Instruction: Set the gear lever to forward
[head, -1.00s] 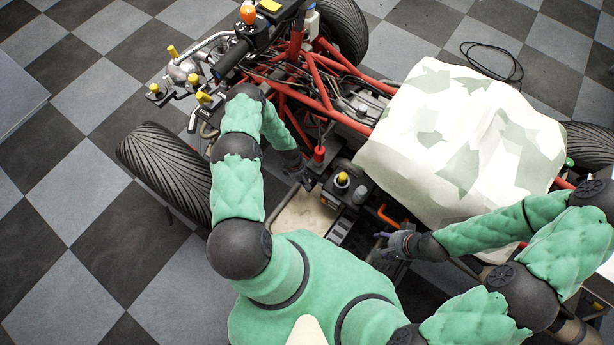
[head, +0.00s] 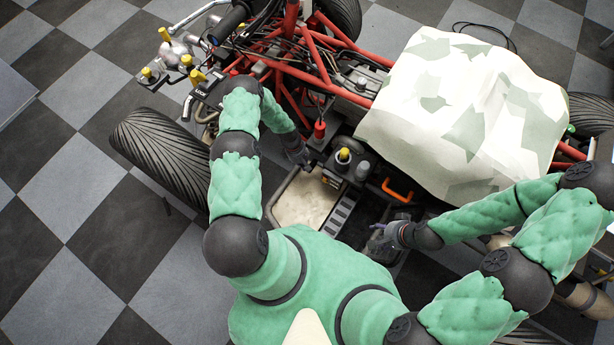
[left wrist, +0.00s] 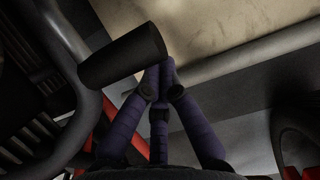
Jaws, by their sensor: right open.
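A short lever with a red knob (head: 319,129) stands upright beside the quad's red frame in the head view. A yellow knob (head: 343,155) on a dark box stands a little nearer. I cannot tell for certain which is the gear lever. My left gripper (head: 303,160) is low, just left of the box and below the red knob, apart from the knob. In the left wrist view its purple fingertips (left wrist: 162,82) come together, close by a black cylindrical grip (left wrist: 123,57) on a curved grey bar; contact is unclear. My right gripper (head: 376,240) is open and empty over the floor pan.
A beige footwell plate (head: 303,200) lies below the left gripper. An orange handle (head: 397,191) sits right of the box. A camouflage cover (head: 455,115) drapes the rear. The left front tyre (head: 160,155) and red frame tubes (head: 325,62) bound the left arm's space.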

